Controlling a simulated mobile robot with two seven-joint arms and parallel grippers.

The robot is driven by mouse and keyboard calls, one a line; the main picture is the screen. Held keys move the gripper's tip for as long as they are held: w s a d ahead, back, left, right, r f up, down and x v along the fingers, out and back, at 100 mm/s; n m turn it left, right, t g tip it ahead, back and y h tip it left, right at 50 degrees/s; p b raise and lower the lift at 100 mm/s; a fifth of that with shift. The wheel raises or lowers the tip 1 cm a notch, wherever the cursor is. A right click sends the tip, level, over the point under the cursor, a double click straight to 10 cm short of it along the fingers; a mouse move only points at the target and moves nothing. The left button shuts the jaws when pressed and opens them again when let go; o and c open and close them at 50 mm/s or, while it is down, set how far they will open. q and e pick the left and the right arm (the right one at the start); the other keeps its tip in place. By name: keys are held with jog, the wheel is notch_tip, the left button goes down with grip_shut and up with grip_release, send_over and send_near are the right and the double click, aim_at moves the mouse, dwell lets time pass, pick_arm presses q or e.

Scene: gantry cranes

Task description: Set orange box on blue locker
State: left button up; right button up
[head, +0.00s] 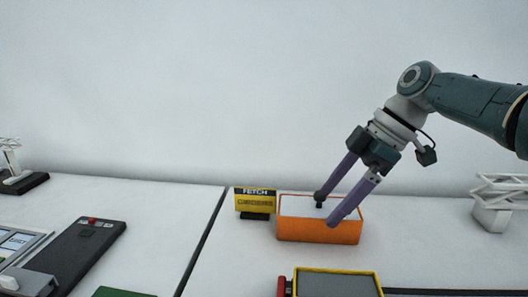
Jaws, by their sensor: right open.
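The orange box (312,232) stands on the white table right of the middle in the head view. My right gripper (325,209) comes down from the upper right over the box. I see no locker that is clearly blue. My left gripper is not in view.
A yellow-rimmed grey panel (337,284) lies in front. A dark device with a red button (88,245) is at left. White lattice models stand at both sides, one at right (497,200). A dark seam divides the table.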

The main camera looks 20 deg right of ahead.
jog(key=v, duration=0.8)
jog(key=shift+d+r+b, duration=0.2)
jog(key=shift+r+b, duration=0.1)
jog(key=shift+b, duration=0.15)
jog(key=shift+s, duration=0.1)
